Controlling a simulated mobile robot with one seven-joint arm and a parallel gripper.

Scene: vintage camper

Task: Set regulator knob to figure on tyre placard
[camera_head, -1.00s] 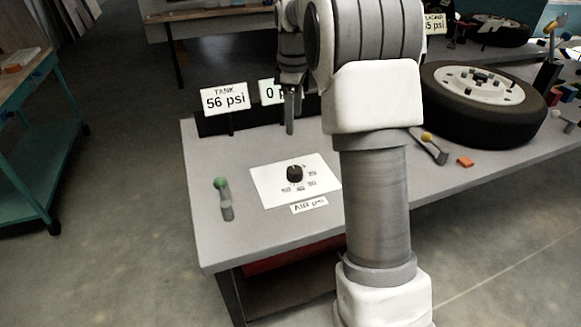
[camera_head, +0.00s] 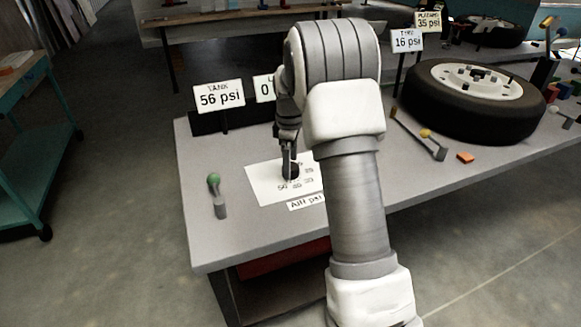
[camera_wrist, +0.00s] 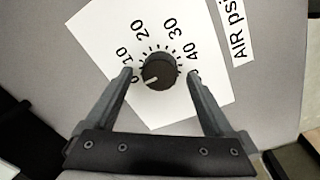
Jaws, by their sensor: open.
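The black round regulator knob (camera_wrist: 160,72) sits on a white dial sheet (camera_wrist: 105,30) with marks 10 to 40 readable. Its white pointer line aims down-left in the wrist view, toward the low end by a partly hidden 0. My gripper (camera_wrist: 160,75) is open, with one finger on each side of the knob; contact cannot be told. In the head view my gripper (camera_head: 288,174) is down over the dial and partly covers the knob (camera_head: 294,170). The tyre placard sign (camera_head: 429,20) reads 35 psi.
The tyre sign (camera_head: 407,40) reads 16 psi and the tank sign (camera_head: 219,95) 56 psi. A third sign (camera_head: 264,88) is partly hidden by my arm. A green-tipped lever (camera_head: 217,195) stands left of the dial; the tyre (camera_head: 470,100) lies at right.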

